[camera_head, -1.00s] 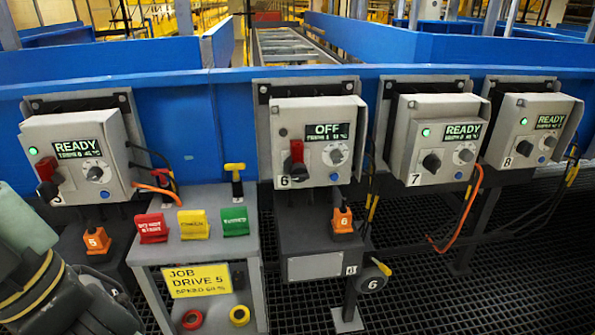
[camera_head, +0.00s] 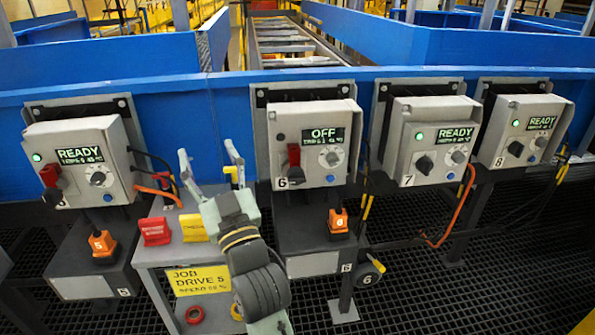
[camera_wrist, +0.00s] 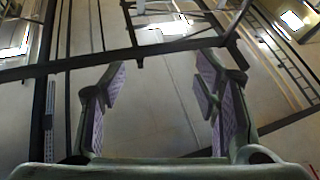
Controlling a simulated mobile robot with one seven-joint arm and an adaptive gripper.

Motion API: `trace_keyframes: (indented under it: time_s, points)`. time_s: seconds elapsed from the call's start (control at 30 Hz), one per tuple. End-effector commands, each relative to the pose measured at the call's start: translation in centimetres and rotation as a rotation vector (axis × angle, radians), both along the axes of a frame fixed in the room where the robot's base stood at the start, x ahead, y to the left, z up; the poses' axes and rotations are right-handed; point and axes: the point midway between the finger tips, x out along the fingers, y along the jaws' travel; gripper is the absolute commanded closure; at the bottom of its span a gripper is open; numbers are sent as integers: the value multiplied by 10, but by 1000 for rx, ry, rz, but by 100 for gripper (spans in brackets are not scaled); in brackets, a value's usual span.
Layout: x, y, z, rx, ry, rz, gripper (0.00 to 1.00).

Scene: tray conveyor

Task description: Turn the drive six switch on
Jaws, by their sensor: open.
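The drive six box (camera_head: 346,165) stands in the middle of the head view, and its display (camera_head: 323,139) reads OFF. Its red switch handle (camera_head: 294,157) is on the left of the box face, above the label 6. The handle looks upright. My gripper (camera_head: 210,165) is open and empty, to the left of the drive six box and apart from it, above the job stand. In the wrist view my open fingers (camera_wrist: 160,82) have nothing between them, and I cannot make out the switch there.
The drive 5 box (camera_head: 117,133) at the left and the boxes for drives 7 (camera_head: 404,138) and 8 (camera_head: 500,135) at the right show green lights. The job stand (camera_head: 158,262) with red and yellow tags is under my arm. Cables hang between boxes.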

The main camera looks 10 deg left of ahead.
Motion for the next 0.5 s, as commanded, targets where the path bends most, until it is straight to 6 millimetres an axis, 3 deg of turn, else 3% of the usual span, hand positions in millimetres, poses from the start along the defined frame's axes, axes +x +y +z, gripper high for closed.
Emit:
trace_keyframes:
  time_s: [0.03, 0.1, 0.2, 0.33, 0.5]
  points:
    - [23, -31, -22, -33, 85, -73, 44]
    - [44, -67, -55, -73, 192, -148, 44]
    - [59, -110, -96, -107, 322, -228, 44]
    - [64, -147, -130, -123, 434, -288, 44]
    - [65, -161, -148, -130, 482, -308, 44]
